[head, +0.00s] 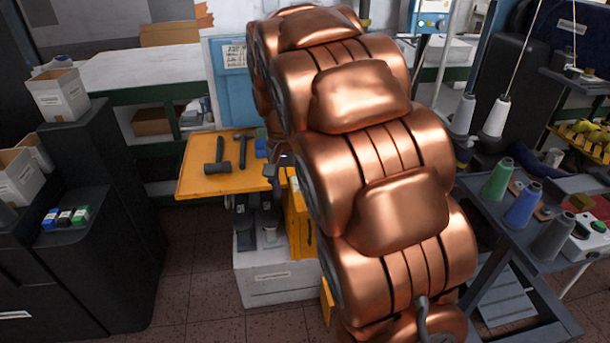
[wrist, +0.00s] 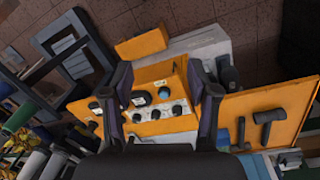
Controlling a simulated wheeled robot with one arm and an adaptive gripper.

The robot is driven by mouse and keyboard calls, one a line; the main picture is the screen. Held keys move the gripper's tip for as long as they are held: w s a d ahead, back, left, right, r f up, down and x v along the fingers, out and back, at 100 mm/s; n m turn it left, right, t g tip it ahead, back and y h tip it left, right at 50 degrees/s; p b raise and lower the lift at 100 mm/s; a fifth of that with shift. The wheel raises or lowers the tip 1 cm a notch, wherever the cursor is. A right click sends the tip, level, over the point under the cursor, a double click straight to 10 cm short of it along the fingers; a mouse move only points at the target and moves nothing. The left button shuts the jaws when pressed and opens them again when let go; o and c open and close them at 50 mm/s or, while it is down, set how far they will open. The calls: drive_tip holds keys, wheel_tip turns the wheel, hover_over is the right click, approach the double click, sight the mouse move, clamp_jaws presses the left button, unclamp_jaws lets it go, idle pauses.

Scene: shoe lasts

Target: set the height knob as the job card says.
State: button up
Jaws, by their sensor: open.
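In the wrist view, an orange machine panel (wrist: 150,120) carries several dark and grey knobs with pale rings or labels. A larger dark knob (wrist: 141,98) and a grey knob (wrist: 164,93) sit above a row of smaller ones. I cannot tell which is the height knob, and the markings are too small to read. My gripper (wrist: 157,80) is open and empty, its fingers apart on either side of the panel in the picture. In the head view, my copper arm hides most of the orange machine (head: 299,222). A white sheet (head: 235,56) hangs on a blue board; its text is unreadable.
An orange table (head: 200,182) with hammers (head: 217,157) adjoins the machine. A grey cart (head: 500,215) with thread cones stands at the right. Dark cabinets (head: 120,230) with white boxes (head: 58,95) stand at the left. The floor between cabinets and machine is clear.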

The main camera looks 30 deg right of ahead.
drive_tip(key=w+d+f+m, duration=0.2)
drive_tip(key=w+d+f, duration=0.1)
drive_tip(key=w+d, duration=0.2)
drive_tip(key=w+d+f+m+p, duration=0.1)
drive_tip(key=w+d+f+m, duration=0.2)
drive_tip(key=w+d, duration=0.3)
drive_tip(key=w+d+f+m+t, duration=0.1)
drive_tip(key=w+d+f, duration=0.4)
drive_tip(key=w, duration=0.5)
drive_tip(key=shift+w+d+m+y+p, duration=0.3)
drive_tip(key=shift+w+d+m+p, duration=0.1)
drive_tip(key=shift+d+m, duration=0.45)
drive_tip(key=shift+a+f+p, duration=0.15)
drive_tip(key=shift+f+p, duration=1.2)
drive_tip(key=shift+f, duration=2.55)
drive_tip(key=shift+c, duration=0.4)
clamp_jaws()
